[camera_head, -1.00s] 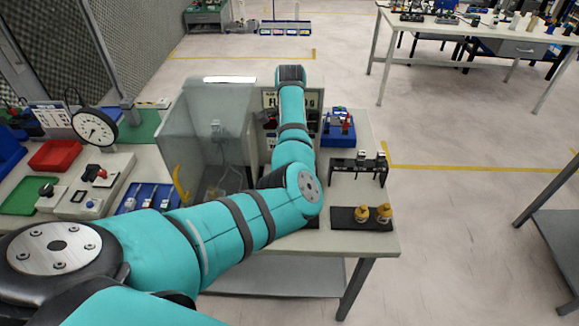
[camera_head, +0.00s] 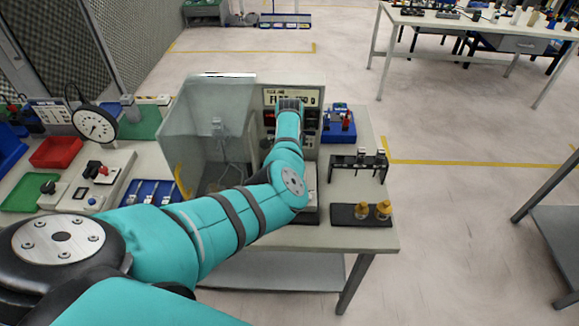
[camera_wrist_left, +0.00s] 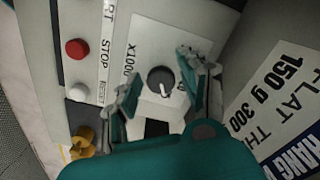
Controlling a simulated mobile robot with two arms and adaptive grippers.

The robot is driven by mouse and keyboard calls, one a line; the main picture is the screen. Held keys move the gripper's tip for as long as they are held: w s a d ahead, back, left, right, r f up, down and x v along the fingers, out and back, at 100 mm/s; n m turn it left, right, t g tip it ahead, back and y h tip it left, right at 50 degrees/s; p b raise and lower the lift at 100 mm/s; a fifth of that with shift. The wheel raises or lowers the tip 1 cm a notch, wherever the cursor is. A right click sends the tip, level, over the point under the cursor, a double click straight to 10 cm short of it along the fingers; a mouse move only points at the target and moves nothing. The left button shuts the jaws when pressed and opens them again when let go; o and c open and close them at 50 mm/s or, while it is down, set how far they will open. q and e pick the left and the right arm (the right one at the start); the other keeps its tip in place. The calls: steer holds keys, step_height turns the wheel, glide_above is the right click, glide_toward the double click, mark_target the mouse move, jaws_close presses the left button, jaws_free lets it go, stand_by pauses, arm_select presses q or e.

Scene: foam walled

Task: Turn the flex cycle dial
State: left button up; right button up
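The dial (camera_wrist_left: 160,80) is a dark round knob with a white pointer line, on a pale panel marked X1000 in the left wrist view. My left gripper (camera_wrist_left: 158,92) is open, with one finger on each side of the dial in that view. I cannot tell whether either finger touches it. In the head view, the flex machine (camera_head: 292,97) stands on the bench with its sign partly readable. My left arm covers part of its front, and the gripper and dial are hidden there. My right gripper is not in view.
In the left wrist view, a red button (camera_wrist_left: 77,48) sits near the STOP label. A clear guard box (camera_head: 205,130) stands left of the machine. A black rack (camera_head: 358,164) and a black tray (camera_head: 345,216) with yellow pieces lie to the right.

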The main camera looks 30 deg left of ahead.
arm_select(q)
jaws_close()
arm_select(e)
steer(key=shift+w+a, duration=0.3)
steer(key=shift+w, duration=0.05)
